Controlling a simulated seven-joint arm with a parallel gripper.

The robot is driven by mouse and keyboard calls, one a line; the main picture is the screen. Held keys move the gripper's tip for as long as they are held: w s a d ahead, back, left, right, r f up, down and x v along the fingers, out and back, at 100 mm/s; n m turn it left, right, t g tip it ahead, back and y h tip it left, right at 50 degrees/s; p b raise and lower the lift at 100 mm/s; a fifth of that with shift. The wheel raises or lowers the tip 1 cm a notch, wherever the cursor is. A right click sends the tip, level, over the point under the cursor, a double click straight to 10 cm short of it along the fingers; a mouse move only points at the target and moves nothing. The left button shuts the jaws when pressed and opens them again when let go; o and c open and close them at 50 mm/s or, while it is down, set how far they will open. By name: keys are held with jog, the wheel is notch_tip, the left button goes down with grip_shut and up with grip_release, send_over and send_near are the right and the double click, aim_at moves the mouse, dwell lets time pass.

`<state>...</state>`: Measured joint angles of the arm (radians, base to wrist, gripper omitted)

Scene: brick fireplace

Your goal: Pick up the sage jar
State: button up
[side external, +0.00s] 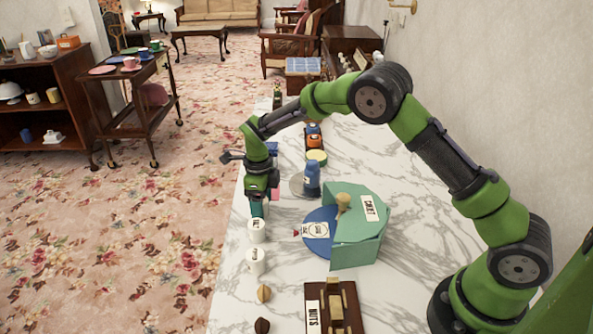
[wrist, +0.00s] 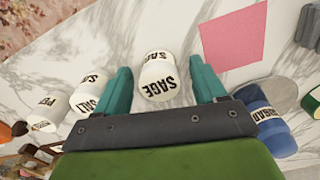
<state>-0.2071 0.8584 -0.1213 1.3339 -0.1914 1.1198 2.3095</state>
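The sage jar (wrist: 158,75) is a white cylinder with black SAGE lettering, seen in the wrist view between the two teal fingers of my gripper (wrist: 160,82). The fingers are apart, with a gap visible on each side of the jar. In the side external view my gripper (side external: 258,208) points down over the near-left edge of the marble counter. The sage jar cannot be made out there, apparently hidden by the gripper.
A white salt jar (wrist: 90,95) and pepper jar (wrist: 48,110) stand left of the gripper in the wrist view. A pink square (wrist: 233,37) and a blue jar (wrist: 268,122) are to the right. A teal box (side external: 360,245) stands on the counter (side external: 420,290).

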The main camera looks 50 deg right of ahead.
jog(key=c, duration=1.1)
jog(key=shift+r, duration=0.1)
